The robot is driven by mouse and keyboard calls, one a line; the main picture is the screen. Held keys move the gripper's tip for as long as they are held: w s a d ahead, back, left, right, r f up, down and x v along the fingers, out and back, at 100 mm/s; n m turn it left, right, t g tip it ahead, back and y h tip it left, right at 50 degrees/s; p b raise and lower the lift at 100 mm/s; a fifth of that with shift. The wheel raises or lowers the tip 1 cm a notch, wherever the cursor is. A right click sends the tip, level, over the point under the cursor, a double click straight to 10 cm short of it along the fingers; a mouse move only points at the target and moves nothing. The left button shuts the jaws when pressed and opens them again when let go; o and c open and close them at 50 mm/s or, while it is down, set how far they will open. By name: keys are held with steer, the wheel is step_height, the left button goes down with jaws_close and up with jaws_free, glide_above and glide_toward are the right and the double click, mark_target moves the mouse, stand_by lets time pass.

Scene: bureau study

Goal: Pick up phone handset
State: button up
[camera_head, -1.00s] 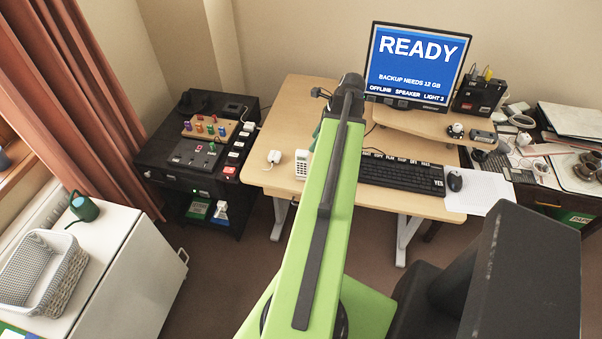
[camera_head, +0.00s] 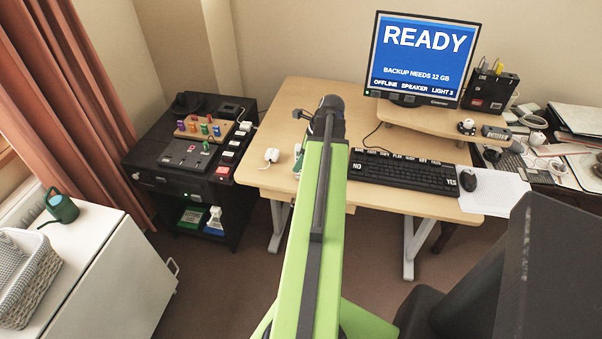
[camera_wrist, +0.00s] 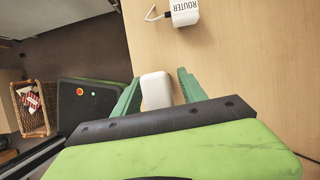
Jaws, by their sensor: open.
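The white phone handset (camera_head: 298,158) lies on the wooden desk, left of the keyboard, mostly hidden behind my arm in the head view. In the wrist view, a white rounded piece, seemingly the handset's end (camera_wrist: 156,90), shows between the two green fingers of my gripper (camera_wrist: 159,76). The fingers are open, with a gap visible on the right side. I cannot tell whether they touch it. The rest of the handset is hidden behind my gripper.
A white router (camera_wrist: 185,14) with a cable sits on the desk just beyond the fingers; it also shows in the head view (camera_head: 271,156). The black keyboard (camera_head: 405,172) is to the right. A dark cabinet (camera_head: 150,160) stands left of the desk.

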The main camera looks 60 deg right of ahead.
jaws_close()
steer(key=shift+r, duration=0.1)
stand_by(0.3)
